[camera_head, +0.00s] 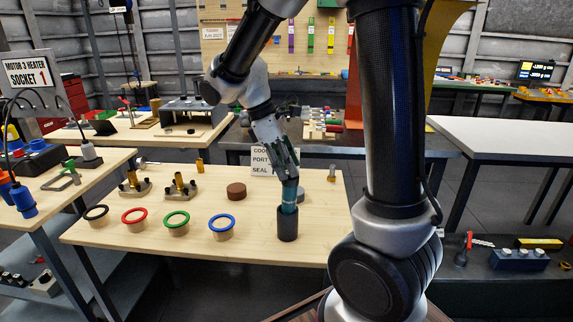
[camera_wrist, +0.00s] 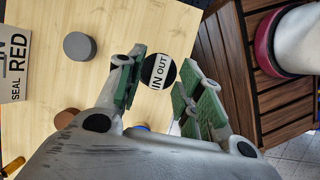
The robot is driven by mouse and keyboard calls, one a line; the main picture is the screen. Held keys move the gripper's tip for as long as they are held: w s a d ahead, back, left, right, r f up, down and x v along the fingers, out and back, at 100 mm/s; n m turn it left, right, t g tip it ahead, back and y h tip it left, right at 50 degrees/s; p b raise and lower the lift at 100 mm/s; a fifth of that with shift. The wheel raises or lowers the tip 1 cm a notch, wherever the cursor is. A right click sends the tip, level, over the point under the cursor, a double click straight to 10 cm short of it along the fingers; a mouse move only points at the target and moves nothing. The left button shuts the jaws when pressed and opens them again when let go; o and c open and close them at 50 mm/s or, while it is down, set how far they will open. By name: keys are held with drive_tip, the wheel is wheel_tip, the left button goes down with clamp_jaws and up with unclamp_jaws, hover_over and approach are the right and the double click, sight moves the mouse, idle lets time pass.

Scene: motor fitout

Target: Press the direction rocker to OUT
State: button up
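The direction rocker shows in the wrist view as a round black face (camera_wrist: 158,86) with a white label reading IN and OUT. It lies in the gap between my fingers. In the head view a dark upright cylinder (camera_head: 288,226) stands on the wooden table below my gripper (camera_head: 287,166). A teal, tube-like part (camera_head: 290,196) shows between the gripper and that cylinder; I cannot tell whether it belongs to the gripper or the cylinder. My green-padded fingers are spread apart with nothing gripped. I cannot tell whether a fingertip touches the rocker.
A grey puck (camera_wrist: 79,46) and a brown puck (camera_head: 236,190) lie nearby. Rings in black, red, green and blue (camera_head: 222,222) sit on short stands to the left. Two brass-topped fixtures (camera_head: 180,186) and a sign (camera_head: 262,160) stand farther back.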

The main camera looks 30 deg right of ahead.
clamp_jaws()
drive_tip(key=shift+s+d+t+y, duration=0.15)
drive_tip(key=shift+d+t+y, duration=0.1)
drive_tip(key=shift+t+y, duration=0.25)
drive_tip(key=shift+s+d+t+y, duration=0.2)
drive_tip(key=shift+t+y, duration=0.1)
drive_tip(key=shift+y, duration=0.4)
drive_tip(key=shift+t+y, duration=0.5)
drive_tip(key=shift+y, duration=0.3)
unclamp_jaws()
wheel_tip(320, 180, up, 12)
